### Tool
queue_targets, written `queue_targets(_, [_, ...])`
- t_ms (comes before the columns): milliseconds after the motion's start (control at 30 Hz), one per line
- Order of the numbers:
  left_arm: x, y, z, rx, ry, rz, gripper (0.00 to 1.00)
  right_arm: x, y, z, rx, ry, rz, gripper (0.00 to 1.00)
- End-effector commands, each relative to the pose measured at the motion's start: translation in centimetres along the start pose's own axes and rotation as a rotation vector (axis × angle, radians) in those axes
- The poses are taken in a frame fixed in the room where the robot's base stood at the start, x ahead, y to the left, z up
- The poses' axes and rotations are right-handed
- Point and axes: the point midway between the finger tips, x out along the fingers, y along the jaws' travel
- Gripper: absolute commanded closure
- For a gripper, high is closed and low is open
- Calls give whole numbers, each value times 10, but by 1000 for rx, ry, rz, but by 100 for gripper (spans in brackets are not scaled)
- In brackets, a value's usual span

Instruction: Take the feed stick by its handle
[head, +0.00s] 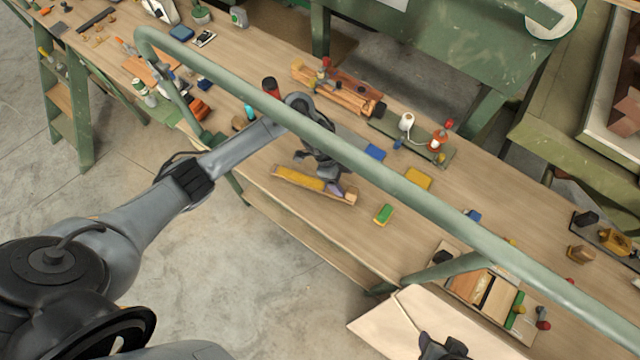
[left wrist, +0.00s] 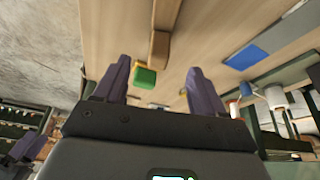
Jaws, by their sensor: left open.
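The feed stick (head: 290,175) looks like a long wooden piece with a yellow stretch, lying on the bench close to its front edge. In the left wrist view its brown handle end (left wrist: 159,50) points down the picture, toward the gap between my fingers. My left gripper (head: 334,187) is over the right end of the stick and partly hides it. In the left wrist view my left gripper (left wrist: 158,72) is open, its two purple fingers apart with nothing held. How high it is above the handle I cannot tell. My right gripper (head: 440,347) shows only partly at the bottom edge.
A green and yellow block (head: 383,214) lies just right of the stick. A blue pad (head: 375,152) and a yellow pad (head: 418,178) lie farther right. A green rail (head: 400,190) crosses in front of the bench. A wooden rack (head: 340,90) stands behind.

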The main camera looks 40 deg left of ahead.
Motion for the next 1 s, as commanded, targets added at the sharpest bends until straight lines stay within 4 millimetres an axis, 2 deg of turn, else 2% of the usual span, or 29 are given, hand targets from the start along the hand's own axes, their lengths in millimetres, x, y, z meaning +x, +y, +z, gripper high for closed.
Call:
queue_targets(100, [20,1,2,-2,1,9,30,10,0,3,0,0,0,44])
queue_targets(233, [36,1,2,-1,0,8,30,14,-1,4,1,0,0,44])
queue_targets(567, [56,1,4,-1,-1,5,30,20,-3,6,8,1,-6,44])
queue_targets(800, [87,0,11,-1,0,6,30,32,-4,9,11,2,-9,44])
queue_targets(1000, [101,0,10,0,0,4,30,36,-4,10,11,2,-8,44])
